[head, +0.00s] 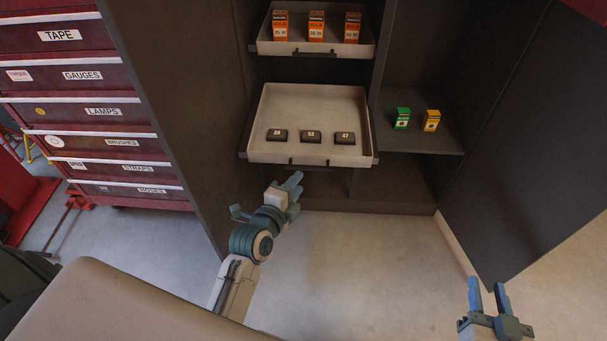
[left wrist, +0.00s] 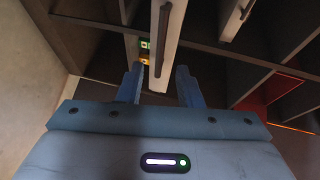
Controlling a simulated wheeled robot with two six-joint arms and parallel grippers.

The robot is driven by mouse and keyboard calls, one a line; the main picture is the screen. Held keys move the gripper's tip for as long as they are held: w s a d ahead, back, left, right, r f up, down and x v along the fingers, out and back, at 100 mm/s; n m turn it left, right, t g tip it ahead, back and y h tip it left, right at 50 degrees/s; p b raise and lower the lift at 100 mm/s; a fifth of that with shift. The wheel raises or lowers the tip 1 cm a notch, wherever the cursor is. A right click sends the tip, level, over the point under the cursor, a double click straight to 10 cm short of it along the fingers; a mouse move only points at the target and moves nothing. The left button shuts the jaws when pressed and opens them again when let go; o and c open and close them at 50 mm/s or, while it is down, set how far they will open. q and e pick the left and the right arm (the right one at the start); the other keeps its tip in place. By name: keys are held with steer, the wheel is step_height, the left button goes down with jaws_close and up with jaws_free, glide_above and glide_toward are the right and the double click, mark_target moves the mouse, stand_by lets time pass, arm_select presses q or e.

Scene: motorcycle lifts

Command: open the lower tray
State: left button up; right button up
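The lower tray (head: 310,106) is a pale, shallow tray that stands well out of the dark cabinet in the head view. Three small black blocks with number labels lie in it. Its dark handle (head: 308,167) runs along the lower front edge, and the handle also shows in the left wrist view (left wrist: 162,42). My left gripper (head: 294,182) is just below and in front of the handle. In the left wrist view its fingers (left wrist: 159,82) are apart, with the handle ahead between them and no visible contact. My right gripper (head: 488,290) is open and empty at the lower right.
The upper tray (head: 313,49) holds orange bulb boxes above. A green box (head: 402,118) and a yellow box (head: 431,120) stand on a side shelf (head: 420,141). An open cabinet door (head: 520,130) is at right, a red drawer chest (head: 90,110) at left. The floor in front is clear.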

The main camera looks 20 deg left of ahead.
arm_select(q)
steer(key=v, duration=0.4)
arm_select(e)
steer(key=shift+s+f+g, duration=0.15)
steer(key=shift+f+g, duration=0.15)
steer(key=shift+f, duration=0.1)
